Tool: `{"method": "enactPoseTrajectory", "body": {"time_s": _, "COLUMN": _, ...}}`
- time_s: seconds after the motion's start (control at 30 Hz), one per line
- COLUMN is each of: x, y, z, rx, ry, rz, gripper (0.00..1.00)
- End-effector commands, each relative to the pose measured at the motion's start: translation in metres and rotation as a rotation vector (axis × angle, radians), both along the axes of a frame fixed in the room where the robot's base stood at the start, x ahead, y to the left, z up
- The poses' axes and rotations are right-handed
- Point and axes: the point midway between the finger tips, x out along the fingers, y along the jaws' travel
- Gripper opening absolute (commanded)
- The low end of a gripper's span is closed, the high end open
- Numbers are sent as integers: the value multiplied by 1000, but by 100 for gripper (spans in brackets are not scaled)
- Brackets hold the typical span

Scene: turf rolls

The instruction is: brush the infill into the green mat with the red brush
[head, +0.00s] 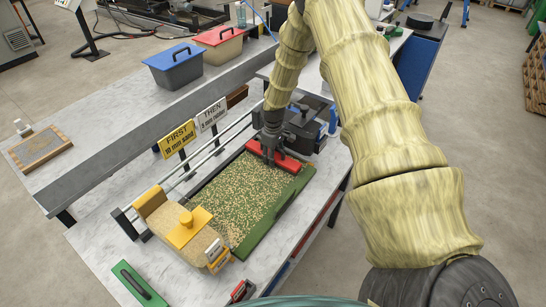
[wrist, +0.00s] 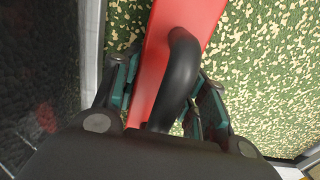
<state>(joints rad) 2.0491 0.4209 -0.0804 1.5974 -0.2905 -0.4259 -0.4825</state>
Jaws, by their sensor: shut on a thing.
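The green mat (head: 226,204) lies on the workbench, with beige infill grains scattered over most of its surface. In the wrist view the mat (wrist: 268,75) is speckled with beige granules among green. The red brush (head: 285,160) sits at the mat's far end; in the wrist view its red body (wrist: 198,22) and black curved handle (wrist: 183,75) show. My gripper (head: 270,147) is shut on the brush's black handle, with a finger on each side in the wrist view (wrist: 172,88). The brush's underside is hidden, so I cannot tell whether its bristles touch the mat.
Two yellow and white signs (head: 178,138) stand behind the rails. A dark box (head: 308,118) is just beyond the brush.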

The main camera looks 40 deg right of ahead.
Motion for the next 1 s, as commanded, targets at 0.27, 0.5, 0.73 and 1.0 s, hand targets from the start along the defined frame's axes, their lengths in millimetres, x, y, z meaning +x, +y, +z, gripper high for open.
{"method": "enactPoseTrajectory", "body": {"time_s": 0.27, "x": 1, "y": 0, "z": 19, "rx": 0, "ry": -1, "rz": 0, "gripper": 6}}
{"method": "enactPoseTrajectory", "body": {"time_s": 0.5, "x": 1, "y": 0, "z": 34, "rx": 0, "ry": -1, "rz": 0, "gripper": 6}}
{"method": "enactPoseTrajectory", "body": {"time_s": 0.73, "x": 0, "y": 0, "z": 48, "rx": 0, "ry": -1, "rz": 0, "gripper": 6}}
{"method": "enactPoseTrajectory", "body": {"time_s": 1.0, "x": 0, "y": 0, "z": 64, "rx": 0, "ry": -1, "rz": 0, "gripper": 6}}
